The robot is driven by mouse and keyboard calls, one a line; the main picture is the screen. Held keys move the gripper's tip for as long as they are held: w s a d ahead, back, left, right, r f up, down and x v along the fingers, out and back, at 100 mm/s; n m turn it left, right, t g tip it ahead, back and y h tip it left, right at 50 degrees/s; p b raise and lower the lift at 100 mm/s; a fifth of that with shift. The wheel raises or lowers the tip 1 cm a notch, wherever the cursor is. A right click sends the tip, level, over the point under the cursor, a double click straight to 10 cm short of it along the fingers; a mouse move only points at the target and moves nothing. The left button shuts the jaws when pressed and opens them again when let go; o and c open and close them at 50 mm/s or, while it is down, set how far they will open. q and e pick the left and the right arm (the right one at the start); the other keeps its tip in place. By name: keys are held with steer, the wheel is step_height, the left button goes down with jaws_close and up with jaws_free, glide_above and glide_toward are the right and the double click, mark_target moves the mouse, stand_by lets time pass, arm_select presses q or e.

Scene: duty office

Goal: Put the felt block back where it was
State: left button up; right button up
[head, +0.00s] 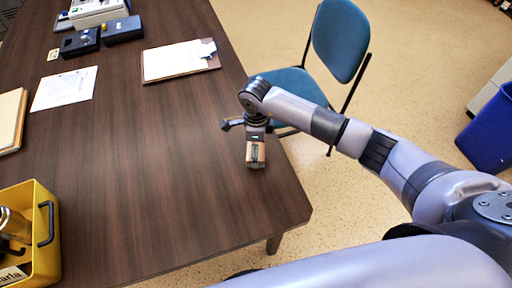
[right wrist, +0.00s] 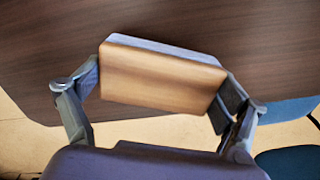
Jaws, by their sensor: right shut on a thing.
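My right gripper (head: 256,160) is shut on the felt block (right wrist: 162,78), near the right edge of the dark wood table (head: 150,170). In the right wrist view the block has a tan, wood-like face and a pale grey layer along its far side. It sits slightly tilted between the two fingers, one at each end. In the head view only a small tan part of the block shows at the fingers. I cannot tell whether it touches the table top or is held just above it. My left gripper is not in view.
A yellow bin (head: 48,262) stands at the table's front left. A clipboard (head: 180,62), a paper sheet (head: 64,88), a tan folder (head: 10,118) and dark boxes (head: 122,30) lie farther back. A blue chair (head: 340,42) stands beside the right edge. The table's middle is clear.

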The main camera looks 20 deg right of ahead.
steer(key=shift+f, duration=0.75)
steer(key=shift+f, duration=0.2)
steer(key=o, duration=0.9)
steer(key=shift+o, duration=0.2)
steer(key=shift+r, duration=0.15)
steer(key=shift+r, duration=0.2)
step_height(320, 180, up, 12)
steer(key=shift+f+b, duration=0.1)
steer(key=shift+b, duration=1)
